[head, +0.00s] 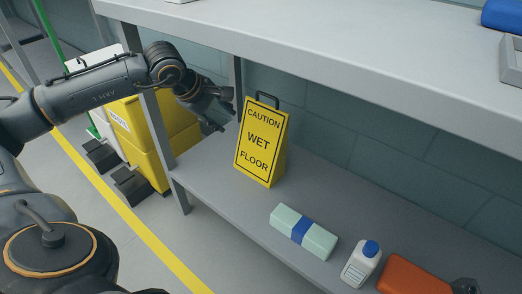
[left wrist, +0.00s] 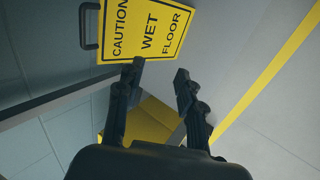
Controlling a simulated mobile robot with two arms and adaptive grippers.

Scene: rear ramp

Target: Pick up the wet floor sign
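The yellow wet floor sign (head: 261,146) stands upright on the lower shelf, with black lettering and a dark handle (head: 267,98) on top. My left gripper (head: 218,117) is just to the left of the sign in the head view, near its upper half. In the left wrist view the sign (left wrist: 148,30) lies ahead of the fingertips. There the fingers of my left gripper (left wrist: 158,76) are apart with nothing between them. The handle (left wrist: 88,26) shows at the left of the sign.
The lower grey shelf (head: 225,190) also holds a pale green box with a blue band (head: 303,232), a white bottle (head: 361,263) and an orange item (head: 412,277). The upper shelf (head: 330,55) overhangs them.

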